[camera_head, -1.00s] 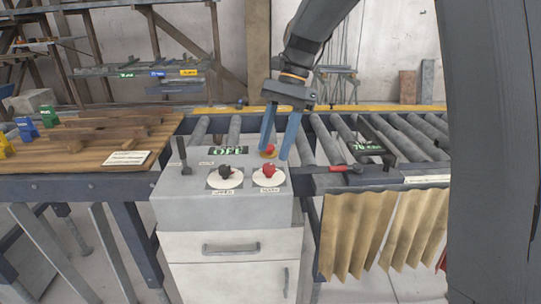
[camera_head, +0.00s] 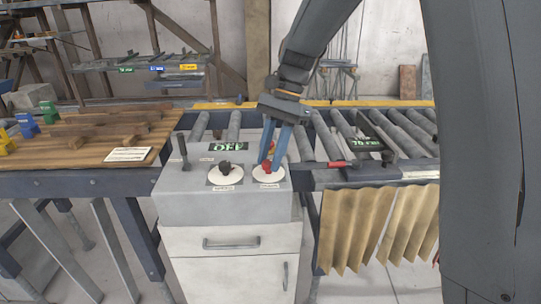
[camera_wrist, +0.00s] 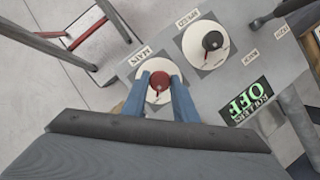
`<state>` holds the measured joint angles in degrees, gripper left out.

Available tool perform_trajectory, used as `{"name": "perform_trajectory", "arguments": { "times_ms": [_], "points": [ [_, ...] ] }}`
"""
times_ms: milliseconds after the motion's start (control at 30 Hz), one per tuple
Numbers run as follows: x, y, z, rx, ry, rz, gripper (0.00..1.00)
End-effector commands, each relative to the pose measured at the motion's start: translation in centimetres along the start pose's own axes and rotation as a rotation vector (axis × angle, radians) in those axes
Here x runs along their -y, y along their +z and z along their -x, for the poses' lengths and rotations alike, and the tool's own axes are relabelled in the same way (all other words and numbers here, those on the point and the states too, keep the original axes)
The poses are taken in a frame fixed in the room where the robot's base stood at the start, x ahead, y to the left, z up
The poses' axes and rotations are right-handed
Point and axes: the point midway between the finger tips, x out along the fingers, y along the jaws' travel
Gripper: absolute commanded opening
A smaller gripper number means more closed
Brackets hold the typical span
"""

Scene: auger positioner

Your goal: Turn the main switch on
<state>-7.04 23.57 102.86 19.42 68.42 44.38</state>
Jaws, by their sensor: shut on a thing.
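The main switch is a red knob (camera_wrist: 158,84) on a white round dial, with a label reading MAIN beside it in the wrist view. In the head view the red knob (camera_head: 266,166) sits at the right of the grey control box (camera_head: 200,209). My gripper (camera_head: 269,160) reaches down from above with its blue fingers closed around the red knob. In the wrist view my gripper (camera_wrist: 160,80) has one finger on each side of the knob. A green display (camera_head: 226,147) on the box reads OFF; in the wrist view the display (camera_wrist: 248,103) reads ROLLERS OFF.
A black knob (camera_head: 225,168) on its own dial is left of the red one. A black lever (camera_head: 183,152) stands at the box's left. A roller conveyor (camera_head: 399,128) runs behind and right. A red-handled tool (camera_head: 343,164) lies near the conveyor edge.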

Motion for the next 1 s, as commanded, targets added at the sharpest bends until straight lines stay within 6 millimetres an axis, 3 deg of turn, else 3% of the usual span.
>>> {"name": "perform_trajectory", "arguments": {
  "times_ms": [367, 1000],
  "points": [
    [0.12, 0.10, 0.10, 0.001, 0.047, 0.109, 0.04],
    [0.57, 0.29, 0.08, 0.000, 0.268, 0.645, 0.04]
  ]
}}
